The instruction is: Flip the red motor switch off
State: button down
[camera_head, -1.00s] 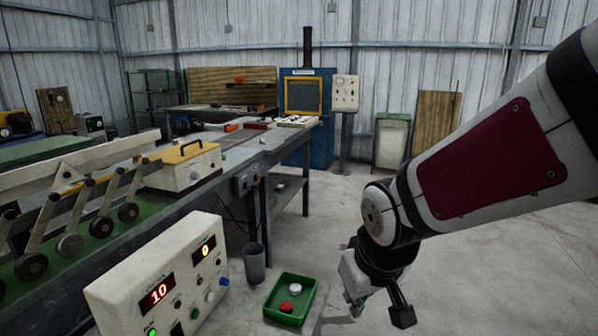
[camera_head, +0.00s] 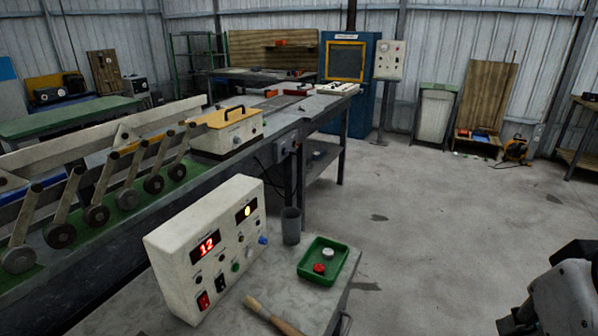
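A cream control box (camera_head: 203,248) stands on the near grey bench, its sloped front facing right. A small red switch (camera_head: 204,300) sits low on its front; it is too small to tell which way it is set. A dark switch (camera_head: 221,284) is just right of it. A red display (camera_head: 205,247) reads 12, and a second display (camera_head: 246,212) glows yellow. A green knob (camera_head: 235,266) and a blue knob (camera_head: 263,240) are on the same face. My gripper (camera_head: 515,324) is at the bottom right, mostly cut off, well away from the box; its opening cannot be seen.
A green tray (camera_head: 343,270) holding a red and a white round piece is right of the box, with a grey cup (camera_head: 291,226) behind it. A wooden-handled brush (camera_head: 272,316) lies in front. A long machine (camera_head: 110,205) fills the left. The floor (camera_head: 440,230) at right is largely clear.

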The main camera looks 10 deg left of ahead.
aim_at(204, 303)
jog(key=u, duration=1.2)
jog(key=l+u, duration=0.15)
jog(key=l, duration=0.25)
jog(key=k+j+z, duration=0.2)
jog(key=k+j, duration=0.1)
jog(key=j, duration=0.05)
